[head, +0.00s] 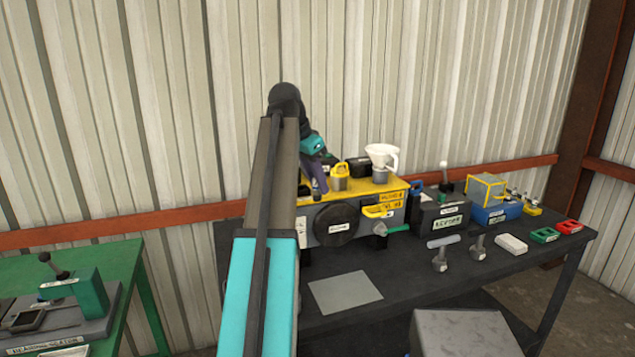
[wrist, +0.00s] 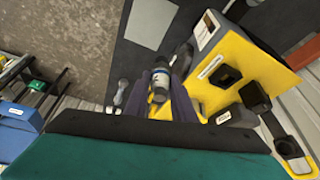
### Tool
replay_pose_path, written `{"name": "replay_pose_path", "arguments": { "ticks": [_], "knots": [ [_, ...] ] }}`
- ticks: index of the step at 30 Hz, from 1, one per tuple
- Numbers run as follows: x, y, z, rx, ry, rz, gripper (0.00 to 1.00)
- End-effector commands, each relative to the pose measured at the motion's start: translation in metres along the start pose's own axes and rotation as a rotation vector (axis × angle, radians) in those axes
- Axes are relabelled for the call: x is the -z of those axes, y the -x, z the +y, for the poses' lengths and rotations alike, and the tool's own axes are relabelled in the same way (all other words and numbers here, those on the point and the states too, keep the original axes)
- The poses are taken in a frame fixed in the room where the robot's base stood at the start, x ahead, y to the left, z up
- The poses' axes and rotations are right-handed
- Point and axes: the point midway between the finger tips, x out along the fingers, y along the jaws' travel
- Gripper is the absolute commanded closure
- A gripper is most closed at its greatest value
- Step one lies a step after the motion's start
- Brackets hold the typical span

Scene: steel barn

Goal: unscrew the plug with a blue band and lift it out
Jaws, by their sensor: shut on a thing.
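My gripper (head: 319,182) reaches down over the left end of the yellow-topped unit (head: 398,185) in the head view. In the wrist view its two purple-grey fingers (wrist: 168,92) are shut on a grey, round plug with a blue band (wrist: 158,86). The plug lies between the fingers with its end showing. In the head view the fingers and arm hide the plug. I cannot tell whether the plug is still seated or clear of the unit. The yellow top (wrist: 235,60) lies close to the right of the fingers in the wrist view.
On the unit stand a yellow-handled can (head: 340,178) and a white funnel-like jug (head: 382,172). A black disc (head: 337,225) and green handle (head: 394,229) are on its front. A dark box (head: 440,215) stands to the right. The bench holds a bare grey sheet (head: 345,293).

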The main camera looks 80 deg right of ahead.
Motion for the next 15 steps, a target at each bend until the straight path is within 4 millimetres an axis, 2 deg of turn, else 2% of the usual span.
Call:
{"name": "replay_pose_path", "arguments": {
  "ticks": [15],
  "knots": [
    [0.005, 0.012, 0.000, 0.000, 0.000, 0.001, 1.00]
  ]
}}
